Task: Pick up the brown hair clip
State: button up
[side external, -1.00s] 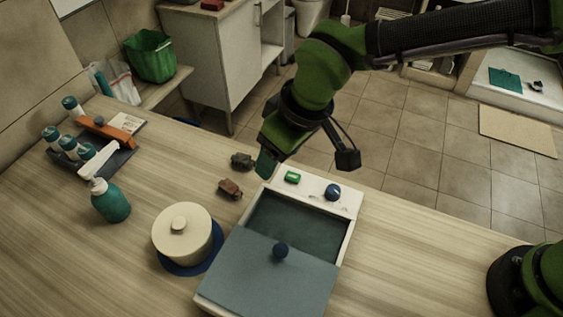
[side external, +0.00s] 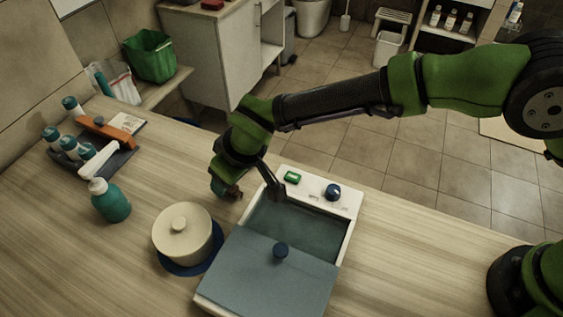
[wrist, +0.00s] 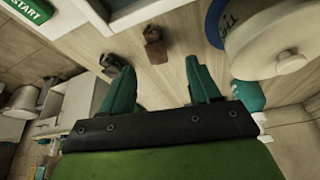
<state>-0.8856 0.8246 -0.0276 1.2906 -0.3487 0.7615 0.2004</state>
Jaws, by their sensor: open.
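The brown hair clip (wrist: 154,45) lies on the wooden counter. In the wrist view it shows just beyond my fingertips, between their lines. My gripper (wrist: 160,66) is open, with two teal fingers apart and nothing between them. A dark grey clip (wrist: 112,64) lies to the left of the brown one, near the left fingertip. In the side view my gripper (side external: 224,190) is low over the counter behind the cream pot and hides most of both clips. I cannot tell its exact height over the brown clip.
A white basin unit (side external: 345,215) with a grey sliding lid (side external: 265,280) stands right of the clips. A cream lidded pot (side external: 182,238) sits on a blue mat in front. A teal pump bottle (side external: 110,203) and a bottle tray (side external: 118,162) are at left.

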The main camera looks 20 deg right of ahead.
jog(key=x, duration=0.5)
jog(key=shift+w+d+f, duration=0.1)
jog(key=shift+d+f, duration=0.05)
jog(key=shift+f, duration=0.05)
jog(key=c, duration=1)
